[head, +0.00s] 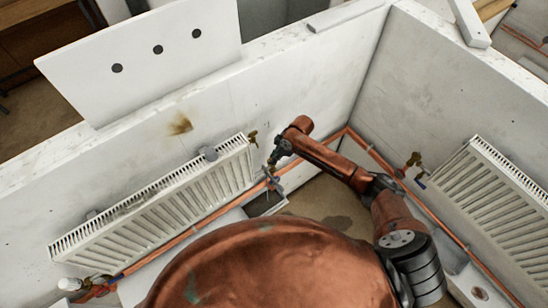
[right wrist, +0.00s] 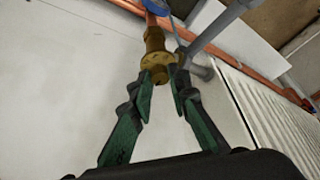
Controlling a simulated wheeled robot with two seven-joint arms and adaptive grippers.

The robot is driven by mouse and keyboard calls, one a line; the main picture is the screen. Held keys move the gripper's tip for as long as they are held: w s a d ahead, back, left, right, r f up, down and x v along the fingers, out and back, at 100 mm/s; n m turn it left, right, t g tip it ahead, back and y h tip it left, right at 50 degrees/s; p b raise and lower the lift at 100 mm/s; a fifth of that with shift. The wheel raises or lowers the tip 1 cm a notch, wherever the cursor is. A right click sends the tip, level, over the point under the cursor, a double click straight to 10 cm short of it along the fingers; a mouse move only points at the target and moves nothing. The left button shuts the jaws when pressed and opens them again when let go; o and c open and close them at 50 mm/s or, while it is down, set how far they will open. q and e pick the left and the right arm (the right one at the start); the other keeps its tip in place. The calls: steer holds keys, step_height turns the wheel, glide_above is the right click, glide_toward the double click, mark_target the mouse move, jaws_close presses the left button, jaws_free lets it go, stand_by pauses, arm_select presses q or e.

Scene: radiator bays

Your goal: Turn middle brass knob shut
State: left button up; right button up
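A brass knob (right wrist: 160,72) on a brass valve body shows in the right wrist view, below a blue collar and a copper pipe. My right gripper (right wrist: 163,82) has one dark green finger on each side of the knob, and the fingertips appear closed on it. In the head view my right gripper (head: 271,176) is at the right end of the left radiator (head: 175,203), by the copper pipe; its tips hide the knob there. Another brass fitting (head: 252,138) shows just above. A brass valve (head: 413,161) stands beside the right radiator (head: 490,190). My left gripper is not visible.
A copper pipe (head: 215,219) runs low along both walls, close to my right gripper. A white panel (head: 150,55) with three dark dots stands on the back wall. Another valve (head: 72,284) is at the lower left. My right arm spans the corner.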

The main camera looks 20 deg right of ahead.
jaws_close()
